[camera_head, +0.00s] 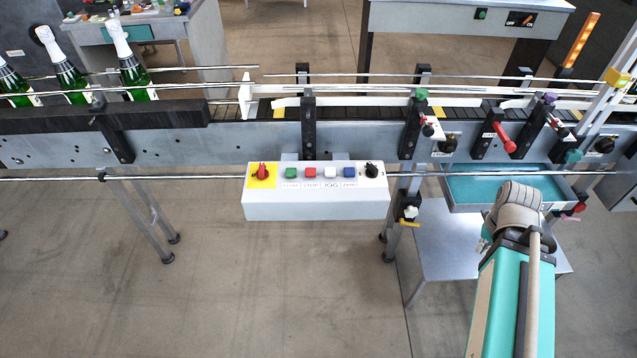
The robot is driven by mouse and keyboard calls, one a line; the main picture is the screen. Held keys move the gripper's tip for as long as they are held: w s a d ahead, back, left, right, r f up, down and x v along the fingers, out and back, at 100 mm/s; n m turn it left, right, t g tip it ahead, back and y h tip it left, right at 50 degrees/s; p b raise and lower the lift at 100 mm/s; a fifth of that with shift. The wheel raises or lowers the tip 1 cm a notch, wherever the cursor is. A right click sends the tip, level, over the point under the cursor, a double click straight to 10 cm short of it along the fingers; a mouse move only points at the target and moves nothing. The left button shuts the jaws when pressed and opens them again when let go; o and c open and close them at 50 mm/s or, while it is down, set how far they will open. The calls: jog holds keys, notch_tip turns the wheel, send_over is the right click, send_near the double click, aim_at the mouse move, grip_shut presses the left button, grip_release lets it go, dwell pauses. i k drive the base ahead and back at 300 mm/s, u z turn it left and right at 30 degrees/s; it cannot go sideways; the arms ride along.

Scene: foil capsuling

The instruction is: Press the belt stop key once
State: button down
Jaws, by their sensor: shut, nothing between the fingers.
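A white control box (315,205) is mounted on the front of the conveyor, near the middle of the view. The small label under the red key appears to read STOP. Nothing covers the keys. My teal arm rises at the lower right, clear of the box. My gripper does not show.
The conveyor (250,142) spans the view, with a guide rail (210,177) along its front. Several green bottles (133,65) stand at the left. Clamps, a red handle (502,135) and a teal-lined tray (500,187) are at the right. Floor before the box is free.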

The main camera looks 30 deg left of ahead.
aim_at(309, 173)
jog(key=u, duration=1.2)
